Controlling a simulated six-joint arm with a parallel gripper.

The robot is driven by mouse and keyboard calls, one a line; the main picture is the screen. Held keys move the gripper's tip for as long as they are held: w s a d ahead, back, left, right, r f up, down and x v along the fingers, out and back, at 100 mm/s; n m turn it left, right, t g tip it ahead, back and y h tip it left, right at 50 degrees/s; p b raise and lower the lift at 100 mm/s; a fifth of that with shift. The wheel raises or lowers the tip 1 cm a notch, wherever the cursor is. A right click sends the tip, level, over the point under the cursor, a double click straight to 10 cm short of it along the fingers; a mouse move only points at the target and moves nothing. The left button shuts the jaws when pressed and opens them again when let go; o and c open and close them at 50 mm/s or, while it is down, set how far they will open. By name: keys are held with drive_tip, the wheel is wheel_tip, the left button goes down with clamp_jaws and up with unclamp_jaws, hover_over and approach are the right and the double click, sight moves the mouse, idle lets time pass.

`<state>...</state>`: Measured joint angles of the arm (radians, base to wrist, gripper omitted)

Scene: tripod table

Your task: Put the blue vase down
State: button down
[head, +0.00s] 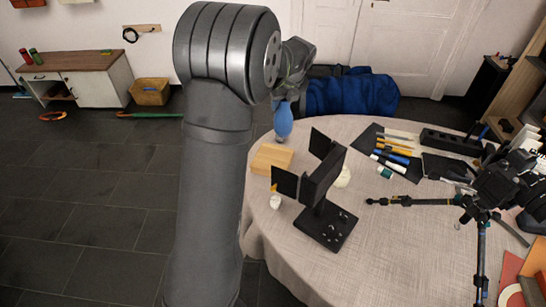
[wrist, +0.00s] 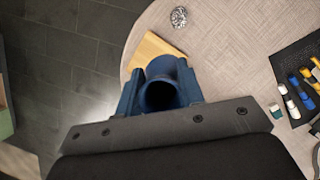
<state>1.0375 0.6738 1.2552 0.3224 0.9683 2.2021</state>
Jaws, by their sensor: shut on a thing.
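The blue vase (head: 283,124) is upright at the back left edge of the round table in the head view, just behind the wooden block. In the wrist view I look down into the dark mouth of the vase (wrist: 160,94). My gripper (head: 287,97) is above the vase in the head view, its fingers mostly hidden. In the wrist view my gripper (wrist: 160,88) is shut on the vase, a finger on either side. I cannot tell whether the vase's base touches the table; the base is hidden in the wrist view.
The wooden block (head: 271,159) lies close to the vase on the cloth-covered table (head: 385,265). A black panelled stand (head: 325,190) is to its right. Farther right are a dark mat with pens (head: 395,155) and a tripod (head: 480,210). A blue draped thing (head: 350,95) is behind the table.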

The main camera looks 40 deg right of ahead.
sight(286, 113)
wheel_tip(286, 113, down, 10)
drive_tip(key=shift+w, duration=0.1)
idle(0.4)
drive_tip(key=shift+f, duration=0.15)
drive_tip(key=c, duration=0.9)
unclamp_jaws()
drive_tip(key=shift+a, duration=0.1)
drive_tip(key=shift+c, duration=0.2)
drive_tip(key=v, duration=1.2)
